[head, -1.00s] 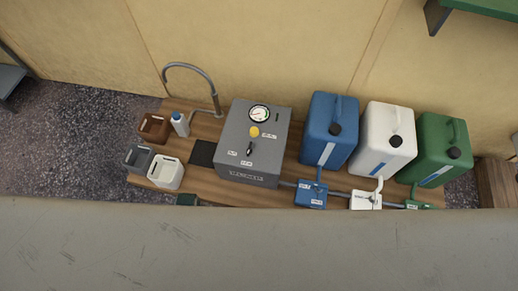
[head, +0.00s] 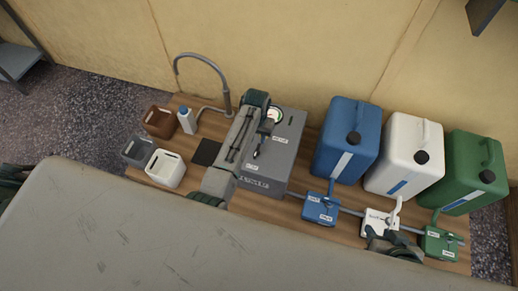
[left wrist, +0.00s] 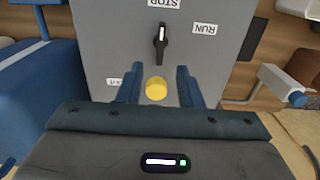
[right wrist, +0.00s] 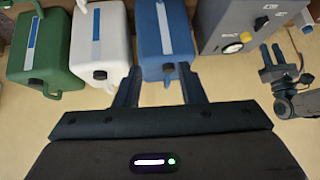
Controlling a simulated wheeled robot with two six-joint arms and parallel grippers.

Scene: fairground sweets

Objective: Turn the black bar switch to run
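A yellow knob (left wrist: 156,88) shows between the fingers of my left gripper (left wrist: 158,72). My right gripper (right wrist: 160,85) is open and empty before the canisters.
Blue (head: 347,140), white (head: 404,155) and green (head: 475,172) canisters stand right of the machine. Small valve boxes, such as the blue one (head: 320,207), lie in front, joined by a pipe. A tap (head: 225,90), a white bottle (head: 187,120) and small open containers are to the left.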

